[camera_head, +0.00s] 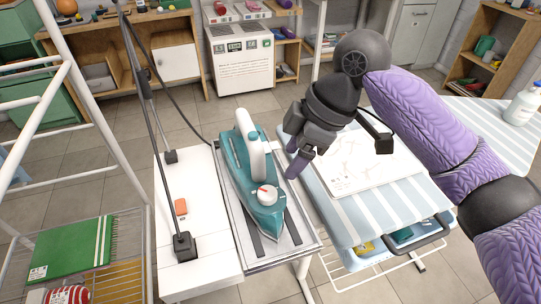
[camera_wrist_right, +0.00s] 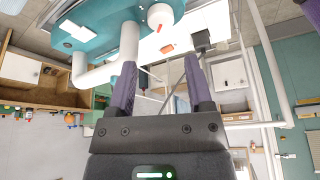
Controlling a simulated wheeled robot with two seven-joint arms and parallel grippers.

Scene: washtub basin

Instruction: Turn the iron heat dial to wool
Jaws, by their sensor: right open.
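The teal iron (camera_head: 236,168) with a white handle lies flat on a metal rest plate (camera_head: 293,232), its tip toward the front. Its heat dial (camera_head: 265,195) is a white round knob with a red mark on top of the body, near the tip. The setting words are too small to read. My right gripper (camera_head: 293,160) is open and empty, to the right of the iron and apart from it. In the right wrist view the fingers (camera_wrist_right: 162,90) are spread, with the iron (camera_wrist_right: 95,25) and the white dial (camera_wrist_right: 161,16) beyond them. My left gripper is out of view.
The striped ironing board (camera_head: 402,202) with a white cloth (camera_head: 368,165) lies right of the iron. A white panel (camera_head: 215,268) with an orange switch (camera_head: 181,207) and dark poles stands left. A drying rack (camera_head: 105,120) fills the far left. A bottle (camera_head: 522,105) stands at right.

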